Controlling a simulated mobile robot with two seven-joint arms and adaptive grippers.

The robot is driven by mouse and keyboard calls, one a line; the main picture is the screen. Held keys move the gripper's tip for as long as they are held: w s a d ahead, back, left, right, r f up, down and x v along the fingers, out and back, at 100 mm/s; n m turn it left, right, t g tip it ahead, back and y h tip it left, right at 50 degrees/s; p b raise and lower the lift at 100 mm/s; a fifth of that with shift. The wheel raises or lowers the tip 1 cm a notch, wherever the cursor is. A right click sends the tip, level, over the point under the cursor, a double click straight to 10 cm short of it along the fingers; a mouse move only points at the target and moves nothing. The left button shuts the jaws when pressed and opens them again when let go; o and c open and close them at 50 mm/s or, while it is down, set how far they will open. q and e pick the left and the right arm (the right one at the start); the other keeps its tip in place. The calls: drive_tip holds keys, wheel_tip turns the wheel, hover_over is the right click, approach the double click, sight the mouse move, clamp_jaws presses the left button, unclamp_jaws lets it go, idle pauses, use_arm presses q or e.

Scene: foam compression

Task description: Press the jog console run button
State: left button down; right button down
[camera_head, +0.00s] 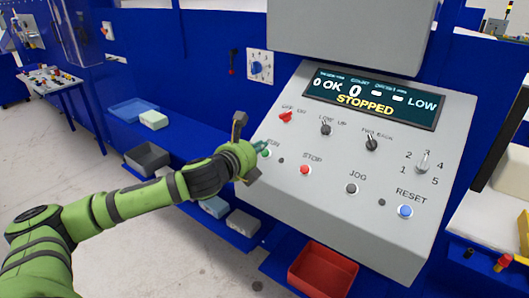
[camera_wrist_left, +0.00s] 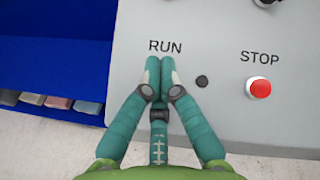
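The jog console (camera_head: 330,180) is a grey sloped box with a display reading STOPPED. My left gripper (camera_head: 262,148) is at the console's left side, by the RUN label. In the left wrist view its two teal fingers (camera_wrist_left: 160,62) are together, with nothing seen between them. Their tips lie just below the RUN label (camera_wrist_left: 165,46) and cover the spot where the run button sits. A small green edge of the run button (camera_head: 267,154) shows beside the fingertips in the head view. I cannot tell whether the tips touch it. My right gripper is not in view.
The red stop button (camera_head: 305,170) is right of the fingertips, also seen in the left wrist view (camera_wrist_left: 259,87). Further right are the black jog button (camera_head: 352,188) and blue reset button (camera_head: 405,211). A red bin (camera_head: 322,270) is below the console.

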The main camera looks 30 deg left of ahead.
use_arm(q)
drive_tip(key=shift+f, duration=0.1)
idle(0.7)
drive_tip(key=shift+w+f, duration=0.25)
